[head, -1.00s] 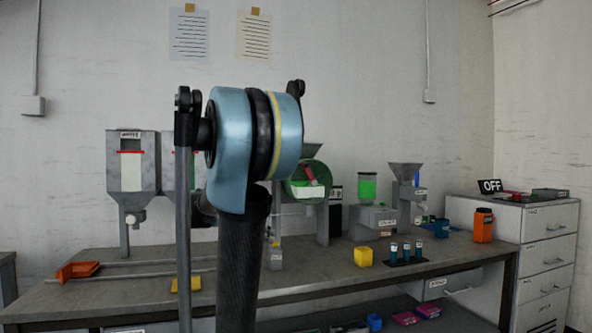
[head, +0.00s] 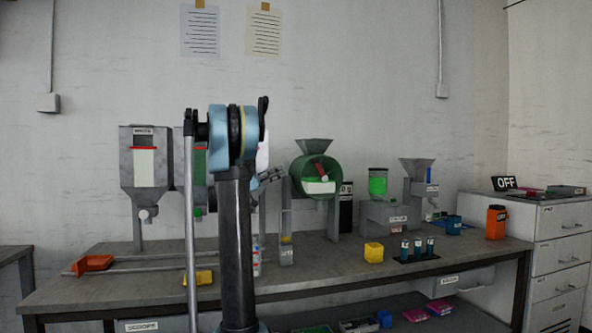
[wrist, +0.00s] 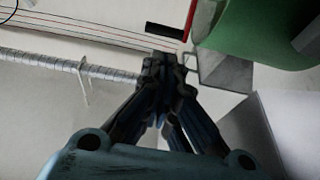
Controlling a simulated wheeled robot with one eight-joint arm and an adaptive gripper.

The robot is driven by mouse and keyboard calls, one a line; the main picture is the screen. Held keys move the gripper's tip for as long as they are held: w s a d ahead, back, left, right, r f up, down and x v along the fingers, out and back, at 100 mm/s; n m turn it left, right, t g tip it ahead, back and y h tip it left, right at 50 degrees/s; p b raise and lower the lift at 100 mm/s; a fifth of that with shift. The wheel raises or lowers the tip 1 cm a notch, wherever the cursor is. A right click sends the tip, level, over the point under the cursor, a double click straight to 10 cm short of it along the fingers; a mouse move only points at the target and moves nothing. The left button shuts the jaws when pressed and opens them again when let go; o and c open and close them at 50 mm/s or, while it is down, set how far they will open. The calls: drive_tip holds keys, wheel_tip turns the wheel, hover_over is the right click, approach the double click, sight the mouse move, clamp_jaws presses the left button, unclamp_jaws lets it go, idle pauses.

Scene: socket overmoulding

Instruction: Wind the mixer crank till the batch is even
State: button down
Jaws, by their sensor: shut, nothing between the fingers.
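The mixer looks to be the green drum (head: 329,164) under a grey hopper, standing on the bench. A red bar (head: 320,171) shows at its front above a pale fill; it may be the crank. My gripper (head: 282,172) is left of the drum, partly hidden behind my arm. In the wrist view my gripper (wrist: 164,66) is shut and empty, with its fingertips together. There the green drum (wrist: 262,25) fills the upper right. A black handle (wrist: 165,32) beside a thin red bar (wrist: 190,20) lies just beyond the fingertips, apart from them. How even the batch is cannot be told.
Grey hoppers (head: 139,190) stand left of my arm. A yellow cup (head: 374,253), a rack of vials (head: 418,248) and an orange bottle (head: 496,222) stand on the right of the bench (head: 330,270).

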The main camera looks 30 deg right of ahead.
drive_tip(key=x, duration=1.3)
drive_tip(key=shift+d, duration=0.3)
drive_tip(key=shift+s+d+r, duration=0.15)
drive_tip(key=shift+d+r, duration=0.05)
drive_tip(key=shift+d, duration=0.05)
drive_tip(key=shift+y, duration=0.3)
